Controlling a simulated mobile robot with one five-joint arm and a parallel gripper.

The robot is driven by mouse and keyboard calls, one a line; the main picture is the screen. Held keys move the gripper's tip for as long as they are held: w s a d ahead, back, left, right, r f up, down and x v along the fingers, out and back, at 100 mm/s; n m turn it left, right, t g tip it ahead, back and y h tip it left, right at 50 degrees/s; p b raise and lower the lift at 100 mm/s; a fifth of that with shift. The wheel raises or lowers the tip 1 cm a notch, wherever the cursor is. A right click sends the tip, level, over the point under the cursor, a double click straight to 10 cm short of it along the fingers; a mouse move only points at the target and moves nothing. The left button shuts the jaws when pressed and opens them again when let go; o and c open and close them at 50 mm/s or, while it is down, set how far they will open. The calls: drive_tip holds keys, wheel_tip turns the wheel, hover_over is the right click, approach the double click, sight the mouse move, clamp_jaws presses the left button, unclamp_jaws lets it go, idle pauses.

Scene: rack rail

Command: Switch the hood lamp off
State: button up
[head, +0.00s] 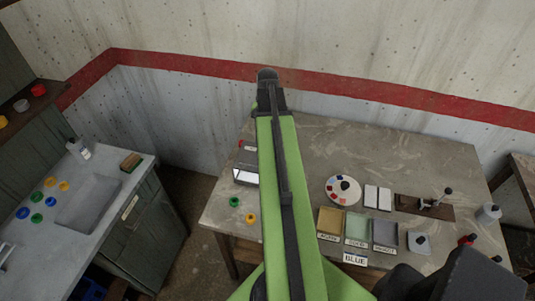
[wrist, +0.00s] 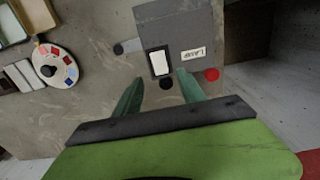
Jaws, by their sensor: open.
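In the wrist view a grey box (wrist: 185,27) stands on the worktop, with a black-framed white panel (wrist: 159,63), a small label (wrist: 193,53) too blurred to read, a red round part (wrist: 211,75) and a black round part (wrist: 166,84). My gripper (wrist: 160,78) is open and empty; its two green fingers lie either side of the black round part in the picture. I cannot tell whether they touch anything. In the head view my arm hides the gripper and most of the box (head: 246,176). Whether the lamp is lit is unclear.
The grey worktop (head: 410,150) carries a round palette (head: 342,190), labelled trays (head: 330,221), a BLUE label (head: 355,258) and a grey bottle (head: 488,213). Yellow and green rings (head: 251,218) lie near its front edge. A sink counter (head: 120,190) stands left, across a floor gap.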

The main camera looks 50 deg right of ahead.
wheel_tip(320, 180, down, 7)
drive_tip(key=b, duration=0.5)
drive_tip(key=shift+f+b, duration=0.15)
drive_tip(key=shift+b, duration=0.25)
clamp_jaws()
